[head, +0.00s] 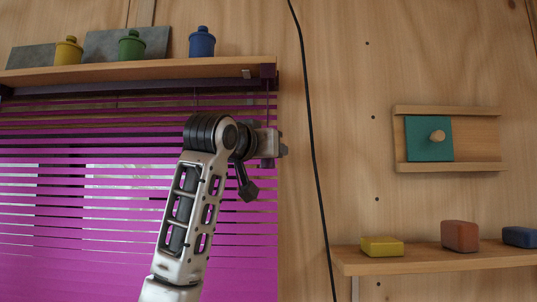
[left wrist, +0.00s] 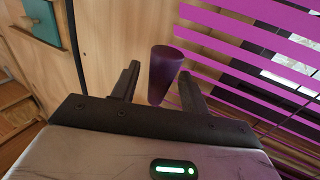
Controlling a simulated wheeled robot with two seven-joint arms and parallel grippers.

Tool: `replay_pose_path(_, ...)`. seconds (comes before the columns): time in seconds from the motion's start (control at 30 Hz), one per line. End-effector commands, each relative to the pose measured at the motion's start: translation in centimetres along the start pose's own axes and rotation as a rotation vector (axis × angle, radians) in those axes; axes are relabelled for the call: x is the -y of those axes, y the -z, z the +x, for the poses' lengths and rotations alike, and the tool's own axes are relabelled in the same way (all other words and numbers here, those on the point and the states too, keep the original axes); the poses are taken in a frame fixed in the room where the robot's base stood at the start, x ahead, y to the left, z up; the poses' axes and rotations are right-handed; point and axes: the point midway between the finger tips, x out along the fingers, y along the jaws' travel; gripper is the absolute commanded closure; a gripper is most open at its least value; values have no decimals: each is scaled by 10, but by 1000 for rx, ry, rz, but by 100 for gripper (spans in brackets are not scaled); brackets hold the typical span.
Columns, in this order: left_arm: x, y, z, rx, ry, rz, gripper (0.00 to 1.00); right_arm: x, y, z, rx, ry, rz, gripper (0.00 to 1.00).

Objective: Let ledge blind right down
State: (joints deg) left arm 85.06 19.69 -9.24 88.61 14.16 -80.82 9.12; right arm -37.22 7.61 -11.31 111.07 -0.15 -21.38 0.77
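The purple blind (head: 120,235) hangs under the wooden ledge (head: 130,76), with light showing between several slats. Its bottom edge is out of view. Its slats also show at the right of the left wrist view (left wrist: 240,75). My left gripper (left wrist: 160,70) is at the blind's right edge, its fingers apart. A dark purple cylindrical pull (left wrist: 165,75) stands between the fingers, closer to the right one, with a gap on the left. In the head view my gripper mostly hides the pull. My right gripper is not in view.
Yellow (head: 68,52), green (head: 131,48) and blue (head: 202,43) pots stand on the ledge. A black cable (head: 312,140) hangs right of the blind. Further right are a teal sliding panel (head: 425,139) and a low shelf (head: 400,264) with coloured blocks.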

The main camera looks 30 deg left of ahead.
Motion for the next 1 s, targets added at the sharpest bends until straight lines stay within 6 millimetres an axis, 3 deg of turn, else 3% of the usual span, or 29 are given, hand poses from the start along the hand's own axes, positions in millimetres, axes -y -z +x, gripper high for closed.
replay_pose_path(0.23, -1, -3, 0, 6, -1, 1, 55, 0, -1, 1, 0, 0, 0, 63)
replay_pose_path(0.37, -1, -4, -11, 4, -1, 1, 55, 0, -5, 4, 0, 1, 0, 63)
replay_pose_path(0.8, 0, -4, -111, -1, -1, 1, 55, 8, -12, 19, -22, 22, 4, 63)
replay_pose_path(1.0, 0, -2, -145, 1, 0, 0, 55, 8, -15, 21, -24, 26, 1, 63)
